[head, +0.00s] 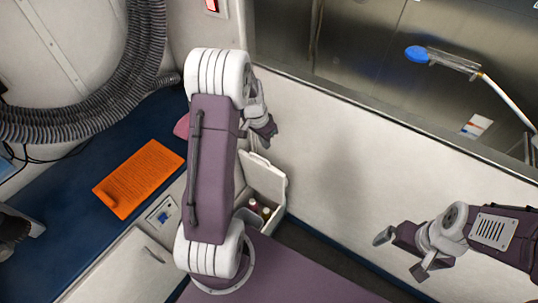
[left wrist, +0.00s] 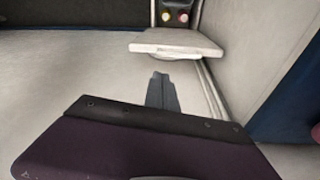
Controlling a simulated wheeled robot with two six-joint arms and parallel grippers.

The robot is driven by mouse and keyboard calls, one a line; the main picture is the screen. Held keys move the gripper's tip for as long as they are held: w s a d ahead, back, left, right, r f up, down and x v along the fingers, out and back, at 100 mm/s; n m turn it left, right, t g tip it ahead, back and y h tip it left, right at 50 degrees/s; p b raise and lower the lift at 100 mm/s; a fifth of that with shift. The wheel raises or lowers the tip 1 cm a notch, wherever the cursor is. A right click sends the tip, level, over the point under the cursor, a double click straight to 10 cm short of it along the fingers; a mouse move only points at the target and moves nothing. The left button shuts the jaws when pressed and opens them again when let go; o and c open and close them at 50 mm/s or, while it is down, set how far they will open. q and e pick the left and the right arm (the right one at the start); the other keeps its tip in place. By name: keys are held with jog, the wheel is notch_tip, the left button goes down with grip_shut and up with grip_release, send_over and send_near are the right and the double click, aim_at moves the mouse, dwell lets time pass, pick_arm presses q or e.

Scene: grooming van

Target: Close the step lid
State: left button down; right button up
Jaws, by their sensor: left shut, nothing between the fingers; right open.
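The step lid (head: 264,176) is a pale panel standing raised at the back of an open step box (head: 277,213) against the wall. Several small bottles (head: 259,207) show inside the box. My left gripper (head: 266,130) is shut and empty, just above and behind the lid's top edge, apart from it in the picture. In the left wrist view the lid (left wrist: 175,44) shows edge-on beyond my shut fingers (left wrist: 161,91), with bottle tops (left wrist: 175,16) past it. My left arm hides part of the box. My right gripper (head: 402,254) is open and empty at the right, far from the lid.
A purple surface (head: 290,280) is in front of the box. The white wall (head: 340,165) bounds the back.

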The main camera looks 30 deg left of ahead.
pick_arm(q)
notch_tip(320, 180, down, 10)
jog(key=w+b, duration=0.1)
jog(key=b, duration=0.1)
jog(key=shift+w+d+r, duration=0.25)
jog(key=shift+w+d, duration=0.15)
jog(key=shift+d, duration=0.05)
